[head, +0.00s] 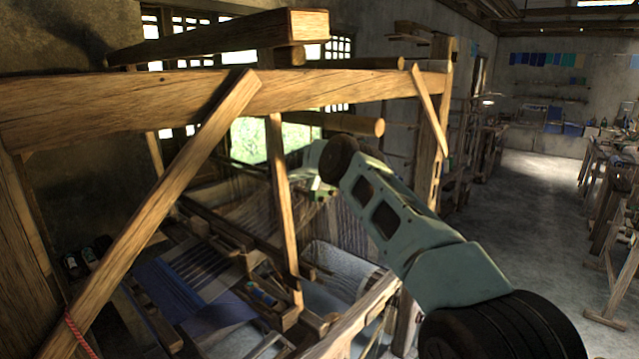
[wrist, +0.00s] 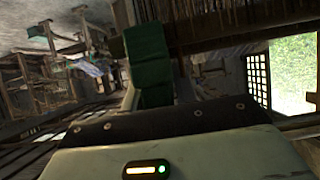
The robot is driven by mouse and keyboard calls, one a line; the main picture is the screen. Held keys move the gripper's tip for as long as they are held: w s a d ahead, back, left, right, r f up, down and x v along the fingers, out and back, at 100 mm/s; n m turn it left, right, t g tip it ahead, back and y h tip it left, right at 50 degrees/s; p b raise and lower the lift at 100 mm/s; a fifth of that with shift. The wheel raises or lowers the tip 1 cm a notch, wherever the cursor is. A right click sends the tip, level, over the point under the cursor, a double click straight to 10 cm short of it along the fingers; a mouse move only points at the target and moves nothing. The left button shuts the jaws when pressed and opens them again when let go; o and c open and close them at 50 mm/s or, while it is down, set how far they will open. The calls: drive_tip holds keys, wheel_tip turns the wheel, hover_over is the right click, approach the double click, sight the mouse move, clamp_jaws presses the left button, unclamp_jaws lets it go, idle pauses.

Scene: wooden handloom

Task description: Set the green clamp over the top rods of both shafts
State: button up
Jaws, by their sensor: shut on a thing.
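My gripper (head: 318,187) is shut on the green clamp (wrist: 147,45), which stands up from the jaws in the wrist view. In the head view the gripper is small and partly hidden by my arm, inside the loom frame; only a small green patch of the clamp (head: 325,194) shows beside it. In the wrist view a dark wooden bar (wrist: 225,40) with hanging threads lies just right of the clamp. I cannot tell whether it touches the clamp, or which shaft rod it is. The shafts' threads (head: 352,222) hang below the gripper in the head view.
The loom's thick top beam (head: 330,88) and a slanted brace (head: 165,205) stand in front. A round roller (head: 350,124) lies above my gripper. An upright post (head: 283,205) stands left of it. Open floor (head: 530,200) lies to the right.

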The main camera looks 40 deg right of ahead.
drive_tip(key=shift+f, duration=0.35)
idle(0.3)
drive_tip(key=shift+f, duration=0.15)
drive_tip(key=o, duration=1.1)
drive_tip(key=shift+c, duration=0.2)
wheel_tip(320, 180, up, 10)
drive_tip(key=b, duration=0.5)
